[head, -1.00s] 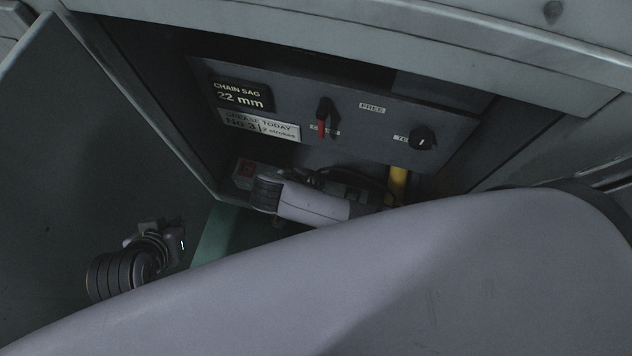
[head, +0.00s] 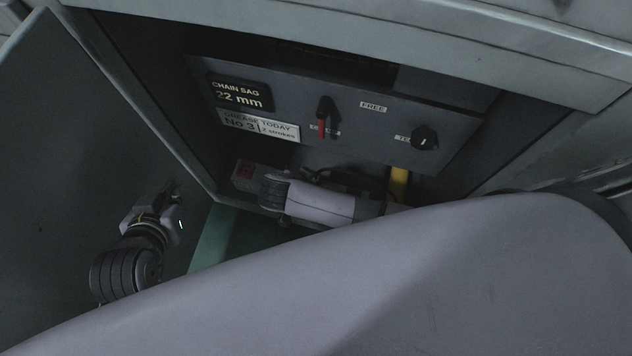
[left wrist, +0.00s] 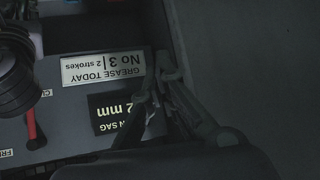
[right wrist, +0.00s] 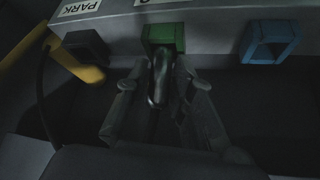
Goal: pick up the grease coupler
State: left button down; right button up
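The grease coupler appears to be the dark, shiny metal piece (right wrist: 160,82) in the right wrist view, hanging at the front of a green holder (right wrist: 163,37). My right gripper (right wrist: 161,72) has a finger on each side of it, with gaps visible, so it looks open around the piece. I cannot tell whether either finger touches it. In the head view the coupler is hidden behind my arm. My left gripper (head: 174,190) is at the left, beside the open door. In the left wrist view its fingertips (left wrist: 158,76) come together with nothing seen between them.
A blue holder (right wrist: 270,43) and a black holder (right wrist: 86,45) flank the green one; a yellow bent part (right wrist: 80,67) is by the black one. A knob panel (head: 350,115) spans the cabinet above my right arm. The cabinet door (head: 90,130) stands at the left.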

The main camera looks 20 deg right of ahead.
grip_shut()
jog(key=shift+r, duration=0.15)
